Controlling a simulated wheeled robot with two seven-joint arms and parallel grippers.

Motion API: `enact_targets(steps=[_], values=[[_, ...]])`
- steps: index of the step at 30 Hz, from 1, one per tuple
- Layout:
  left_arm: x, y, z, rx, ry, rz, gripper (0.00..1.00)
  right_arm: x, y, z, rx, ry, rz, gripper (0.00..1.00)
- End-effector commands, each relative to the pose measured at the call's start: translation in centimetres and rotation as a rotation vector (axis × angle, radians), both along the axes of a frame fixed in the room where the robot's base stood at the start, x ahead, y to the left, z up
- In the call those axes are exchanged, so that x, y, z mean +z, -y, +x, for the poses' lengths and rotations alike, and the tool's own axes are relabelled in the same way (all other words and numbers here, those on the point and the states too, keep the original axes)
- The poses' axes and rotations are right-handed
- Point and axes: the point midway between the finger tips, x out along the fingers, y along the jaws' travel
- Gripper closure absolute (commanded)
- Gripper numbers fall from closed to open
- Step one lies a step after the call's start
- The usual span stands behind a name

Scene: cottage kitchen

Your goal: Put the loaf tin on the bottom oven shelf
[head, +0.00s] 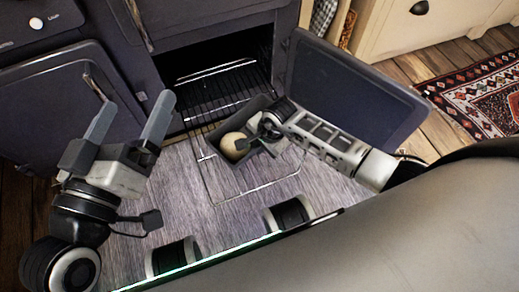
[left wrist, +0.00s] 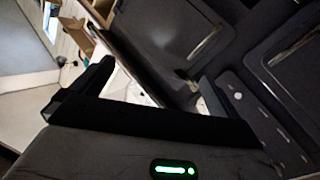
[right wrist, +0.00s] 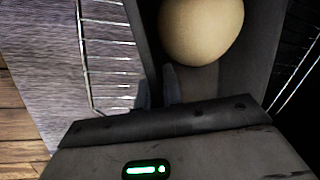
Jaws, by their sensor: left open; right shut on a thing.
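The dark loaf tin (head: 246,111) holds a round pale lump of dough (head: 234,146). The right wrist view shows the tin wall (right wrist: 145,45), the dough (right wrist: 201,28) and the fingertips (right wrist: 158,88) at the wall. My left gripper (head: 134,103) is open and empty, left of the oven opening.
An open oven door (head: 345,92) stands to the right of the opening. Another dark door (head: 55,105) is behind my left gripper. Another wire rack (head: 216,71) shows inside the dark oven. A patterned rug (head: 485,95) lies at far right.

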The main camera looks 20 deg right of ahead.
Motion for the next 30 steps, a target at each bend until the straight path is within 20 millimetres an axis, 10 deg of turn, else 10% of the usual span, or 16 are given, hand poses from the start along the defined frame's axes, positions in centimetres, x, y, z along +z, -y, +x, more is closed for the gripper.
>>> enact_targets(steps=[14,17,30], values=[[2.9,-0.5,1.1,0.033,0.257,0.060,0.00,-1.9,-0.1,0.1,0.004,0.002,0.000,1.00],[2.9,-0.5,1.1,0.033,0.256,0.060,0.00,-2.1,0.0,-0.2,0.004,-0.005,-0.005,0.70],[1.8,-0.3,0.7,0.020,0.134,0.030,0.00,-0.2,0.2,-0.3,0.004,0.002,-0.003,0.70]])
